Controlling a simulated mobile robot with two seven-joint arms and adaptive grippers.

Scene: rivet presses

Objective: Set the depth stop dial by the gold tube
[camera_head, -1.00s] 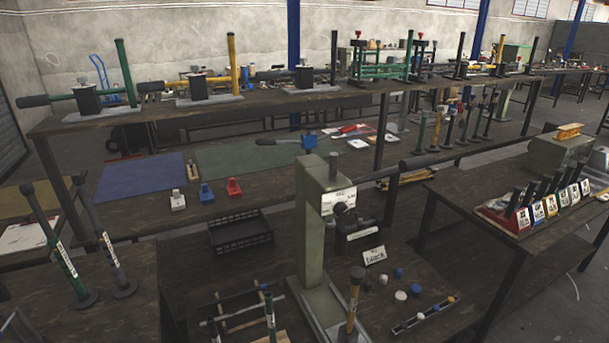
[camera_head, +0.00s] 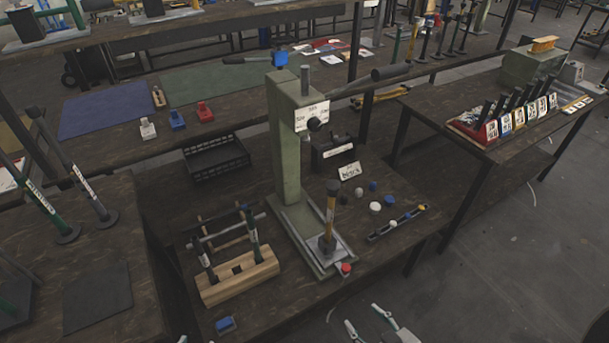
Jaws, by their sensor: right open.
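A grey-green press (camera_head: 284,150) stands on the dark bench. Its head bears a white plate with numbers (camera_head: 311,115) and a black round dial knob (camera_head: 314,124); its exact setting is too small to read. A dark-topped tube with a gold band (camera_head: 330,212) stands upright on the press base. A small white card (camera_head: 350,171) stands behind it. My right gripper (camera_head: 364,318) is low at the bottom edge, open and empty, well apart from the press and dial. A pale sliver at the bottom left edge may be my left gripper; its jaws cannot be made out.
A wooden rack (camera_head: 238,278) holds upright tubes left of the press. Small caps (camera_head: 375,206) and a strip (camera_head: 398,222) lie to its right. A black crate (camera_head: 216,159) is behind. A red holder (camera_head: 474,131) with labelled tools stands on the right table. A long lever (camera_head: 370,82) juts right.

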